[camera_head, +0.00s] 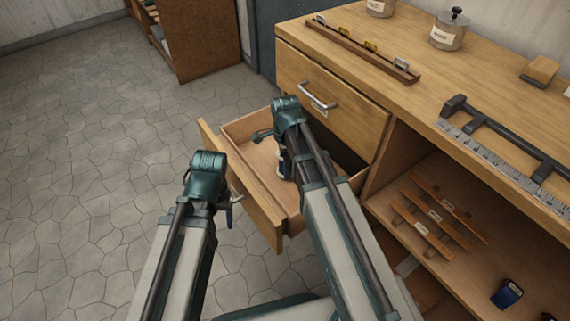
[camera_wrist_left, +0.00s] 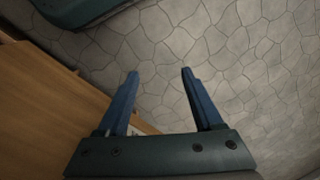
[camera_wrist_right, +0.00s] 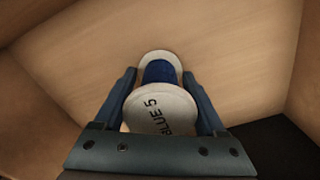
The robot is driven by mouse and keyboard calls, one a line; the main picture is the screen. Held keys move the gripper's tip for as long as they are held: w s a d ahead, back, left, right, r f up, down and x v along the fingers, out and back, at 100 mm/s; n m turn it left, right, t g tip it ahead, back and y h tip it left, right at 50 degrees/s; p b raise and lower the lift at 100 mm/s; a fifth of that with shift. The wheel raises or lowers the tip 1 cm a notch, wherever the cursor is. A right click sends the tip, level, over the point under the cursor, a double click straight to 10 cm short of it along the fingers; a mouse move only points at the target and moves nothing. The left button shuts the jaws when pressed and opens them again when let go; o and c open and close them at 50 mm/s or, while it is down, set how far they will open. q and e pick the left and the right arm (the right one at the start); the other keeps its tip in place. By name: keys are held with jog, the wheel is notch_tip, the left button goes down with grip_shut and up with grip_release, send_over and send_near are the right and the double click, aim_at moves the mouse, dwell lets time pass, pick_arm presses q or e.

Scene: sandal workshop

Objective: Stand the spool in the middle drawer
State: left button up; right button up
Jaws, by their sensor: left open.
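The spool (camera_wrist_right: 158,72) has white flanges and blue thread. Its near flange reads "BLUE 5" in the right wrist view. It is inside the pulled-out drawer (camera_head: 239,183), its far flange toward the drawer floor; whether it touches the floor I cannot tell. My right gripper (camera_wrist_right: 159,73) reaches down into the drawer with one finger on each side of the spool. Whether the fingers press on it is unclear. In the head view my right arm mostly hides the spool. My left gripper (camera_wrist_left: 160,72) is open and empty, outside the drawer's front, above the floor.
A closed drawer (camera_head: 330,105) with a metal handle sits above the open one. The bench top (camera_head: 420,95) carries a rack, jars, a wooden block and a metal ruler. An open shelf (camera_head: 470,275) on the right holds slatted wood pieces. The stone floor on the left is clear.

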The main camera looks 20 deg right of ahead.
jog(key=o, duration=0.4)
jog(key=shift+r, duration=0.15)
notch_tip(320, 180, up, 12)
jog(key=p, duration=1.2)
jog(key=shift+s, duration=0.1)
